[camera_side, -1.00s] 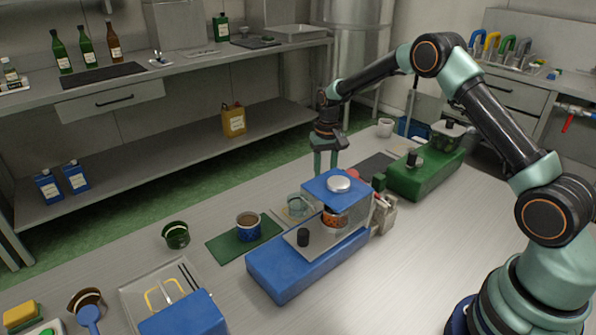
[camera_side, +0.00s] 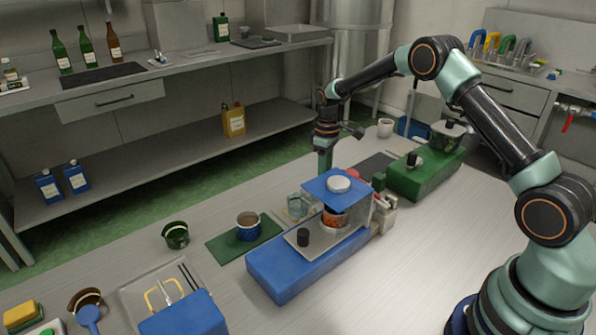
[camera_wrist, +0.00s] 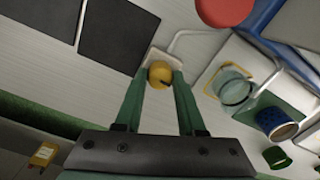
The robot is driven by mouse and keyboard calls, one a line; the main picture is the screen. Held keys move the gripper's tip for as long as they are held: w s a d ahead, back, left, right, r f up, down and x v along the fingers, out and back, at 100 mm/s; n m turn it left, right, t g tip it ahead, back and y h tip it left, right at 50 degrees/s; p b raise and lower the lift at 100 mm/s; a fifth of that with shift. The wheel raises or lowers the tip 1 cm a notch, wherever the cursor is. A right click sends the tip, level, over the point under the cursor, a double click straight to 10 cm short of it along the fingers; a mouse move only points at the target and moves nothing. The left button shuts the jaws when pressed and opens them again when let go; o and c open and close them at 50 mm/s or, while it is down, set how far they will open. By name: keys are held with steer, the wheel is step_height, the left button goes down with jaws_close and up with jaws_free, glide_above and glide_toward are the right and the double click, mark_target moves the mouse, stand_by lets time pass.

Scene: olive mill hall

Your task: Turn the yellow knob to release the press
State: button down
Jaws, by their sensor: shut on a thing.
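The yellow knob (camera_wrist: 161,72) is round with a dark mark and sits on a small pale plate (camera_wrist: 158,57) in the wrist view. My gripper (camera_wrist: 160,80) is shut on it, one green finger on each side. In the side view my gripper (camera_side: 325,162) points down behind the blue press (camera_side: 305,262), its fingers lined up nearly edge-on. The knob is hidden there by the press. The press has a blue top with a silver round cap (camera_side: 339,183) and a container (camera_side: 334,217) beneath it.
A red round part (camera_wrist: 225,9) is near the knob's right. A glass dish (camera_wrist: 234,90) and a blue cup (camera_wrist: 277,123) stand farther right. Dark mats (camera_wrist: 118,38) lie left of the knob. A green machine (camera_side: 425,175) stands behind the press.

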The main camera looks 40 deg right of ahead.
steer(key=shift+s+d+n, duration=0.1)
steer(key=shift+d+n, duration=0.05)
steer(key=shift+n, duration=0.45)
steer(key=c, duration=0.5)
jaws_free()
step_height(320, 180, up, 12)
steer(key=shift+r, duration=0.15)
